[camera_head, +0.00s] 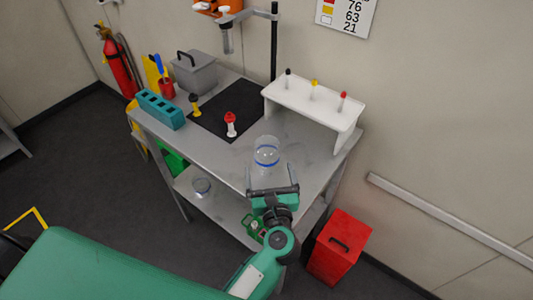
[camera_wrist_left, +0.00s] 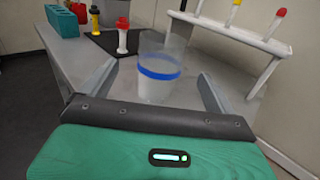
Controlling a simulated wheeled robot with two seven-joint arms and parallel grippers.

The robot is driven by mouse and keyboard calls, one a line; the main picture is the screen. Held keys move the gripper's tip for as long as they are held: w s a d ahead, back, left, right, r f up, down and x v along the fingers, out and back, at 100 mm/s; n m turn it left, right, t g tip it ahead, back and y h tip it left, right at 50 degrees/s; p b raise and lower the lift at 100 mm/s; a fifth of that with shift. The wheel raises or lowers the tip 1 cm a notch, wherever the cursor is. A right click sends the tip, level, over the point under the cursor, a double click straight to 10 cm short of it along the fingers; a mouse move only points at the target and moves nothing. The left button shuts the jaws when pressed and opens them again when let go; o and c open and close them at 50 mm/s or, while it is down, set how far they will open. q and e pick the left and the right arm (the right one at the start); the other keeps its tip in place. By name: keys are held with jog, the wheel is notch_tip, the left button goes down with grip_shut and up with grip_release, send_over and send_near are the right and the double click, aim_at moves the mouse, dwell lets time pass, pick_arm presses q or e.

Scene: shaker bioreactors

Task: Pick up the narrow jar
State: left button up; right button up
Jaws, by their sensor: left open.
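A clear jar with a blue band (camera_head: 267,152) stands upright near the front edge of the grey table (camera_head: 222,148). It also shows in the left wrist view (camera_wrist_left: 159,75), between and beyond the fingertips. My left gripper (camera_head: 272,191) is open and empty, on the near side of this jar, with its fingers pointing toward it. A second clear jar with a blue band (camera_head: 202,187) stands on the lower shelf. I cannot tell for sure which of the two is the narrow one. My right gripper is not in view.
A white rack (camera_head: 311,105) with several coloured-cap pieces stands right of the jar. A teal block (camera_head: 160,110) is at left; a red bin (camera_head: 339,247) stands on the floor.

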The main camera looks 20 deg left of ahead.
aim_at(268, 160)
pick_arm(q)
jog(key=x, duration=0.2)
jog(key=shift+w+a, duration=0.15)
jog(key=shift+w, duration=0.1)
jog(key=shift+w+a+r+p, duration=0.1)
jog(key=shift+w+p, duration=0.3)
jog(key=shift+p, duration=0.05)
jog(key=shift+w+a+r+p, duration=0.15)
jog(key=shift+w+p, duration=0.25)
jog(key=p+x, duration=0.1)
jog(key=x, duration=0.2)
jog(key=shift+w+f, duration=0.15)
jog(key=shift+w, duration=0.05)
jog(key=shift+w+a+p, duration=0.15)
jog(key=shift+w+p, duration=0.1)
jog(key=shift+p, duration=0.05)
jog(key=shift+f, duration=0.1)
jog(key=shift+c, duration=0.4)
jog(key=c, duration=1.1)
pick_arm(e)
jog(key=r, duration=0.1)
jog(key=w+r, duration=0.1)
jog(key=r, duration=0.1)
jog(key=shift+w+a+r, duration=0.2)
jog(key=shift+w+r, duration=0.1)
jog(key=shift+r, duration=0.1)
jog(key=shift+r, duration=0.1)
